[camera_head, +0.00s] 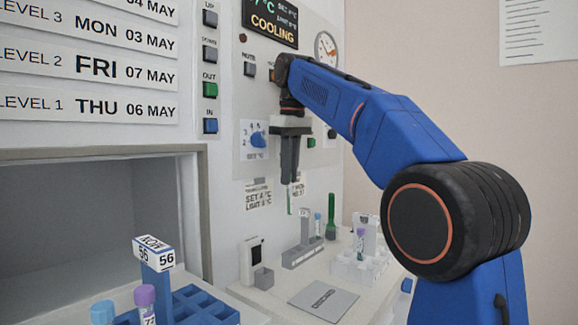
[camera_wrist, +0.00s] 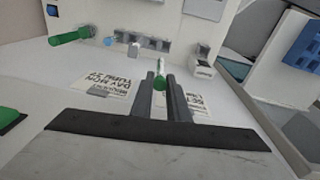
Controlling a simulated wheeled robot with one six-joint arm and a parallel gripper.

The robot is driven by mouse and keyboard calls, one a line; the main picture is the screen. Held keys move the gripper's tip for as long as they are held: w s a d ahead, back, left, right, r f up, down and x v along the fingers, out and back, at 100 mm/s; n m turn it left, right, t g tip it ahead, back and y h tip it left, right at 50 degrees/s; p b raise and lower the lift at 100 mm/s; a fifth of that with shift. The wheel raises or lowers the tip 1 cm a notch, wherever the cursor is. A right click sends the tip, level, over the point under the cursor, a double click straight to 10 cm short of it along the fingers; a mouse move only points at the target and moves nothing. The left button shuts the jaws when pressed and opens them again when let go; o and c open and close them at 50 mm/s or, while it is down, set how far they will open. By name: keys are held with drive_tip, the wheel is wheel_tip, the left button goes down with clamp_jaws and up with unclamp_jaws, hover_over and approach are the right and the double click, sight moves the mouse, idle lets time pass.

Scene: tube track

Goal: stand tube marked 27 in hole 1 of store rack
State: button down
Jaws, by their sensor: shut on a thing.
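My gripper (camera_head: 290,180) hangs pointing down in front of the machine's panel, above the bench. It is shut on a slim green thing (camera_wrist: 160,72), whose lower end shows below the fingertips in the head view (camera_head: 289,205). No mark on it is readable. A purple-capped tube (camera_head: 146,297) stands at the bottom left with a partly cut-off mark I cannot read surely. A light-blue-capped tube (camera_head: 102,312) is beside it. A blue rack (camera_head: 215,303) with several square holes is next to them, with a sign (camera_head: 154,254) reading 56. I cannot tell which rack is the store rack.
A grey stand (camera_head: 298,257), a blue-capped tube (camera_head: 318,225) and a green upright object (camera_head: 331,218) are near the wall. A flat grey plate (camera_head: 323,299) lies on the bench. An open compartment (camera_head: 95,225) is at left.

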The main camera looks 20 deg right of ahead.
drive_tip(key=shift+s+d+f+m, duration=0.1)
drive_tip(key=shift+s+f+m, duration=0.05)
drive_tip(key=shift+f+m, duration=0.85)
drive_tip(key=shift+s+f+m, duration=0.1)
drive_tip(key=shift+f+m, duration=0.5)
drive_tip(key=shift+f, duration=3)
drive_tip(key=shift+f, duration=1.65)
drive_tip(key=c, duration=1.6)
unclamp_jaws()
approach(290, 210)
drive_tip(key=shift+s+d, duration=0.15)
drive_tip(key=shift+d, duration=0.05)
